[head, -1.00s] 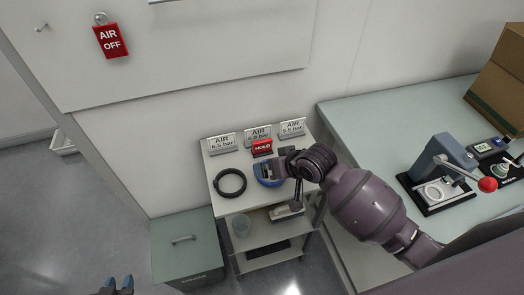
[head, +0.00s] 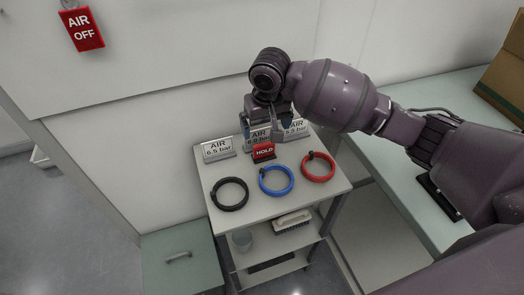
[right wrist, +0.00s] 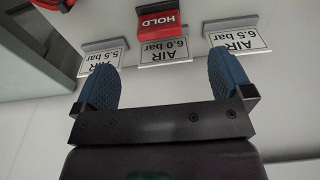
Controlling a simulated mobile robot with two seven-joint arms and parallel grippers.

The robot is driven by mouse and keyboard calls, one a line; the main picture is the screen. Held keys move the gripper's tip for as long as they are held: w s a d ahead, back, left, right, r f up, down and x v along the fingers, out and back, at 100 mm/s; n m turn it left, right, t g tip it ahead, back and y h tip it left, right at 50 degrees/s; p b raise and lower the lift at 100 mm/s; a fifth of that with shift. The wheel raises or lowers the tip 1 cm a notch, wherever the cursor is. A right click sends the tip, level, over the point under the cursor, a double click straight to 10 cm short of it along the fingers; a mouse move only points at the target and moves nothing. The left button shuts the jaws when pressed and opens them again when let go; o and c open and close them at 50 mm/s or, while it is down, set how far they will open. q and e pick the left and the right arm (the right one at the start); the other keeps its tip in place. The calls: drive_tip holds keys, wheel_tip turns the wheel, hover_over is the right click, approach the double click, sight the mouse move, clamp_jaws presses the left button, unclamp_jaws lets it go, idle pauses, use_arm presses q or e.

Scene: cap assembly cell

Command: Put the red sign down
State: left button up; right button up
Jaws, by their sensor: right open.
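A red sign reading HOLD (head: 263,152) stands on the cart top (head: 209,180), in front of the middle AIR 6.0 bar plate (head: 258,136) and behind the blue ring. It also shows at the top of the right wrist view (right wrist: 158,22). My right gripper (head: 266,127) is over the back of the cart by the plates, behind the HOLD sign. Its blue fingers are apart and empty in the right wrist view (right wrist: 164,70), clear of the sign. Another red sign, AIR OFF (head: 82,29), hangs on the wall panel at upper left. My left gripper is not in view.
Black (head: 230,194), blue (head: 276,181) and red (head: 318,167) rings lie along the cart front. AIR 6.5 bar (head: 219,149) and AIR 5.5 bar (head: 297,129) plates flank the middle one. A brush (head: 292,222) and a cup (head: 242,240) are on the shelf below.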

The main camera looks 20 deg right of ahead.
sight(264, 144)
drive_tip(key=f, duration=0.2)
drive_tip(key=f+b, duration=0.1)
drive_tip(key=f, duration=0.1)
drive_tip(key=shift+w+f, duration=0.2)
drive_tip(key=shift+f, duration=0.2)
drive_tip(key=shift+w+f+b, duration=0.2)
drive_tip(key=shift+f+b, duration=0.1)
drive_tip(key=shift+f, duration=0.35)
drive_tip(key=f+b, duration=0.1)
drive_tip(key=f, duration=0.1)
drive_tip(key=w+f, duration=0.1)
drive_tip(key=f, duration=0.1)
drive_tip(key=shift+d+f+b, duration=0.1)
drive_tip(key=shift+f+b, duration=0.05)
drive_tip(key=shift+b, duration=0.2)
drive_tip(key=shift+w+f, duration=0.1)
drive_tip(key=shift+f, duration=0.05)
drive_tip(key=shift+c, duration=0.7)
drive_tip(key=c, duration=0.7)
drive_tip(key=shift+c, duration=1.2)
drive_tip(key=shift+r, duration=0.25)
